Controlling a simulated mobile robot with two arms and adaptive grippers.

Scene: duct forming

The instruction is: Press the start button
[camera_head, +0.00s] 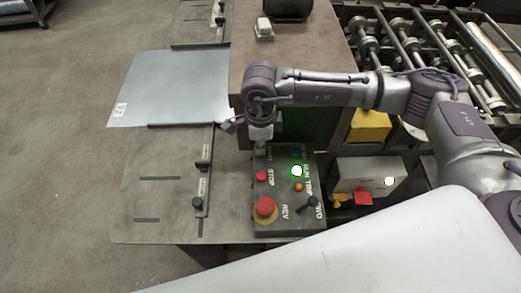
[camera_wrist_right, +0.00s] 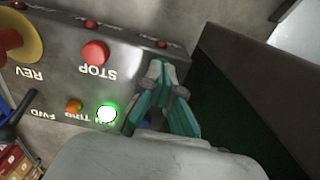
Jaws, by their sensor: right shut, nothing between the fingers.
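The control panel (camera_head: 284,222) is a dark box with a red STOP button (camera_head: 261,176), a larger red knob on a yellow base (camera_head: 264,208), a black REV/FWD switch (camera_head: 309,204), an orange TRIP lamp (camera_head: 298,187) and a bright green lamp (camera_head: 297,171). My right gripper (camera_head: 261,148) points down at the panel's far end, beyond STOP. In the right wrist view its teal fingers (camera_wrist_right: 160,72) are shut and empty, over the panel beside STOP (camera_wrist_right: 96,53). The start button is not clearly visible; the fingers cover that spot. I cannot tell whether they touch it. My left gripper is not in view.
A metal sheet (camera_head: 172,88) lies on the table left of the panel. A tall brown machine housing (camera_head: 290,65) stands directly behind the gripper. A grey box with a red switch (camera_head: 366,176) and a roller rack (camera_head: 425,40) are to the right.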

